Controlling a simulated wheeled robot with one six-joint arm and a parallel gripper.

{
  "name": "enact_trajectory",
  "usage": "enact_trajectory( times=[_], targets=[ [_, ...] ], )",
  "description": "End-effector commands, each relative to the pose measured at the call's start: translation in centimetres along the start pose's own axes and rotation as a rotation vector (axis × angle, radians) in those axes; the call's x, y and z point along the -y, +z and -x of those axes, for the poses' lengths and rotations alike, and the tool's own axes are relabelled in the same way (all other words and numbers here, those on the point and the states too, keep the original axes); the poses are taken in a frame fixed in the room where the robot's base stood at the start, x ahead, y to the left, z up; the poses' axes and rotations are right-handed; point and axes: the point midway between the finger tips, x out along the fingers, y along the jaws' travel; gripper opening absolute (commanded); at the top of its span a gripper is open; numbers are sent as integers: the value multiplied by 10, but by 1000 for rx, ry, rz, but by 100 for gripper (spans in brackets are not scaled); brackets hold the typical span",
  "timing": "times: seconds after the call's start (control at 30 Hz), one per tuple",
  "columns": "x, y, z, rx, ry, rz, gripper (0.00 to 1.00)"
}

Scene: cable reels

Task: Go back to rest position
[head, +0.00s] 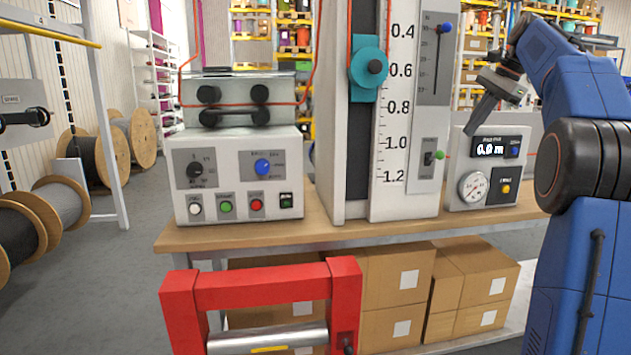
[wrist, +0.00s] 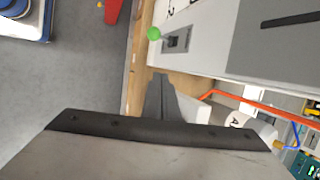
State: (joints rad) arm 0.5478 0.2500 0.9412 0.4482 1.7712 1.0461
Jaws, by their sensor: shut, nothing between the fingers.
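My gripper (head: 473,126) is at the upper right in the head view, at the end of my blue arm. Its dark fingers point down and left, in front of the meter box (head: 487,168) that reads 0.0 m. The fingers are closed together and hold nothing. In the wrist view the closed fingers (wrist: 160,82) show at the middle, near a switch with a green ball tip (wrist: 154,33). A visible gap separates them from that green tip. In the head view the same switch (head: 433,157) sits on the tall scaled panel, left of the gripper.
A wooden-topped bench (head: 340,232) carries the control box (head: 238,175) and the tall white scale panel (head: 403,110). A red frame with a metal roller (head: 267,338) stands in front. Cardboard boxes (head: 395,280) are under the bench. Cable reels (head: 45,215) are on the left; grey floor there is open.

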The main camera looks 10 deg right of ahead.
Motion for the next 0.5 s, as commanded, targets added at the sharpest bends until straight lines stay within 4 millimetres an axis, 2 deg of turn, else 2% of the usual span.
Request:
enact_trajectory(
  times=[0.17, 0.27, 0.5],
  targets=[
    [-18, 36, -9, -20, 6, 93, 0],
    [-36, 62, -20, -38, 14, 171, 0],
    [-92, 116, -50, -81, 37, 372, 0]
  ],
)
